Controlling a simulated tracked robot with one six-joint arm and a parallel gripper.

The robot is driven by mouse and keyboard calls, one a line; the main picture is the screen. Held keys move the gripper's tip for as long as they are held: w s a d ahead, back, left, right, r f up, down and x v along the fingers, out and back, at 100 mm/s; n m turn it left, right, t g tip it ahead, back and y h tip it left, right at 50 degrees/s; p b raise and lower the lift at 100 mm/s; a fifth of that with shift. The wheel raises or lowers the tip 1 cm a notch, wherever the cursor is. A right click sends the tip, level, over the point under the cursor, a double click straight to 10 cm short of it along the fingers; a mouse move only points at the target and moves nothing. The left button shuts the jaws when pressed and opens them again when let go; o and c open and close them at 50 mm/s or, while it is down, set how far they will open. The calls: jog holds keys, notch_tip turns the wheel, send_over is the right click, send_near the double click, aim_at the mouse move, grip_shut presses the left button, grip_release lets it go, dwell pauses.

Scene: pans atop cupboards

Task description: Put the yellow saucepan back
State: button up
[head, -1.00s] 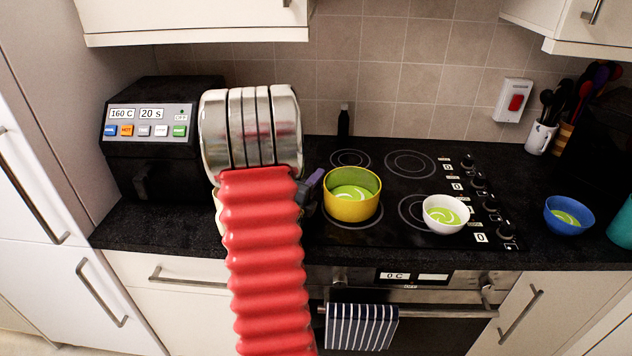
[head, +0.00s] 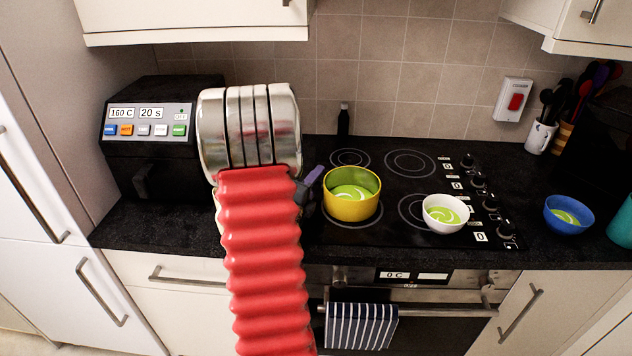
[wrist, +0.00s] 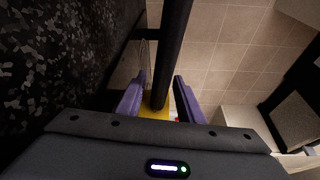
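The yellow saucepan (head: 352,203) stands upright on the hob (head: 395,160), holding a green and white swirl. Its handle does not show in the head view. My gripper (head: 311,186) is just left of the pan, mostly hidden behind my red arm, with a purple fingertip showing. In the wrist view, my gripper's purple fingers (wrist: 160,95) are spread apart. A small yellow patch (wrist: 156,109) and a long dark bar (wrist: 174,45) show between them, with gaps beside the bar. I cannot tell whether the bar is the pan's handle.
A white bowl (head: 446,213) stands right of the saucepan, and a blue bowl (head: 569,214) farther right. A black appliance (head: 160,185) stands at the left, a dark bottle (head: 343,120) behind the hob. Wall cupboards (head: 195,20) hang above. A striped towel (head: 361,326) hangs in front.

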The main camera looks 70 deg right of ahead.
jog(key=a, duration=0.3)
jog(key=w+a, duration=0.1)
jog(key=a, duration=0.7)
jog(key=shift+w+a+r, duration=0.2)
jog(key=shift+r, duration=0.15)
dwell(0.4)
